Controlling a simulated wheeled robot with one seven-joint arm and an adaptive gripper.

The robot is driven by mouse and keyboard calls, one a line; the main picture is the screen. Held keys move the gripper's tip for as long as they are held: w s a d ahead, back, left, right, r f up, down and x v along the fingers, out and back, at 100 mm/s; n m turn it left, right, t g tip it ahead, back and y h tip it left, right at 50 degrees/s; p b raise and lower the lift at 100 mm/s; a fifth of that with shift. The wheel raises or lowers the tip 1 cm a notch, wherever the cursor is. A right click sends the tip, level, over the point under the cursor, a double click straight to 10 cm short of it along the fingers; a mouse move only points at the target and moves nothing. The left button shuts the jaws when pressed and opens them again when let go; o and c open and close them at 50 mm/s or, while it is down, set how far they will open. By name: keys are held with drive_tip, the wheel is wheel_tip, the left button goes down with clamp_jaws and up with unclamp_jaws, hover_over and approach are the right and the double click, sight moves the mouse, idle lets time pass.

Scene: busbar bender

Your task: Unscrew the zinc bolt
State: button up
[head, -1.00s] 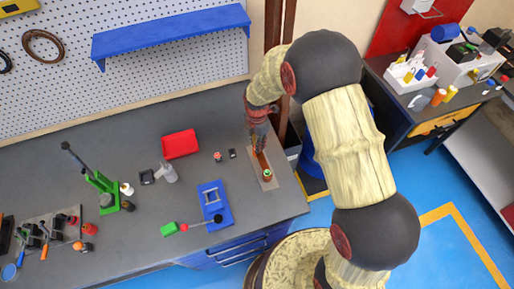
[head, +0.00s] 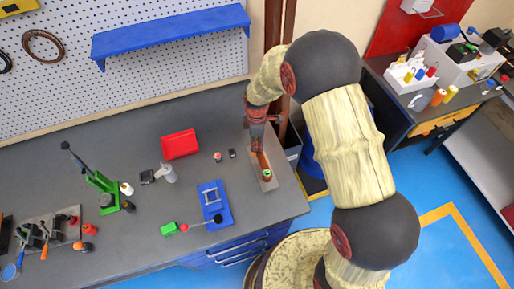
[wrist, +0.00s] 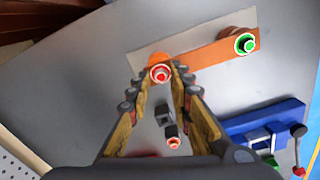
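A grey plate (head: 271,185) with an orange copper bar (head: 263,161) lies near the bench's right end. In the wrist view the bar (wrist: 205,54) carries a red-ringed bolt (wrist: 160,74) at its left and a green-ringed bolt (wrist: 245,43) at its right. I cannot tell from colour which is zinc. My gripper (head: 257,149) points down over the bar's far end and hides the red-ringed bolt in the head view. In the wrist view my gripper's fingertips (wrist: 162,79) stand closely on both sides of the red-ringed bolt; whether they touch it is unclear.
A green press (head: 104,194) is farther left.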

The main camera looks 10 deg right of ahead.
drive_tip(key=shift+m, duration=0.3)
drive_tip(key=m, duration=0.3)
drive_tip(key=shift+m, duration=1.4)
drive_tip(key=shift+m, duration=0.5)
drive_tip(key=shift+s+d, duration=0.1)
drive_tip(key=shift+c, duration=0.7)
